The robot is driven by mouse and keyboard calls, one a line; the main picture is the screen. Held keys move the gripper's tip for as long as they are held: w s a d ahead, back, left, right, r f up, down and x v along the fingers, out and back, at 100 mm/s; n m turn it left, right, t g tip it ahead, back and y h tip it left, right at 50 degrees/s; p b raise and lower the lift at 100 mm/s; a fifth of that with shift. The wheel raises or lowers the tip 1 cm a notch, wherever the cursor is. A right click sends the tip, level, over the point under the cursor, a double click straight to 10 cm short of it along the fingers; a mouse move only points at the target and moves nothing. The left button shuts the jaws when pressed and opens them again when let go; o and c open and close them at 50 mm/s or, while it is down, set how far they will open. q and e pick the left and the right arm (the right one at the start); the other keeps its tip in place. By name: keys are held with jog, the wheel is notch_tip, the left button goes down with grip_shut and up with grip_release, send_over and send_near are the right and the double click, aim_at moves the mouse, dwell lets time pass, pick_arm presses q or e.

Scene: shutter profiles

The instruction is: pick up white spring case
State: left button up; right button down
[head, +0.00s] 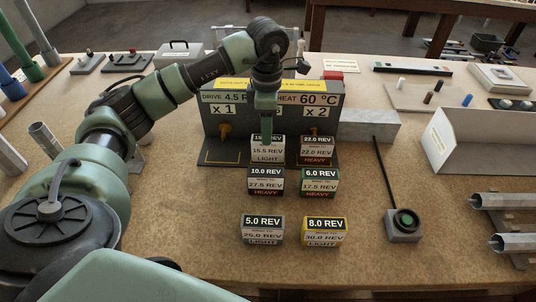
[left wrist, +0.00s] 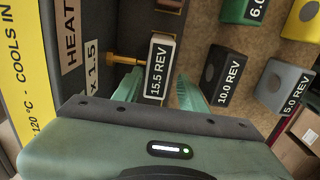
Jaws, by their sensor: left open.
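In the left wrist view the white case (left wrist: 159,68) lies between the two green fingers of the open left gripper (left wrist: 157,88). I cannot tell whether the fingers touch it. My right gripper is not in view.
The black 10.0 REV case (head: 265,181) stands close in front of the white one. Grey (head: 262,229) and yellow (head: 324,230) cases stand nearer. The grey machine (head: 222,125) rises behind.

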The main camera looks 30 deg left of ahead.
aim_at(268, 147)
pick_arm(q)
notch_tip(268, 147, down, 6)
jog(key=shift+w+f+p, duration=0.1)
jog(key=shift+f+p, duration=0.1)
jog(key=shift+p, duration=1)
jog(key=shift+f, duration=0.6)
jog(key=shift+w, duration=0.1)
grip_shut()
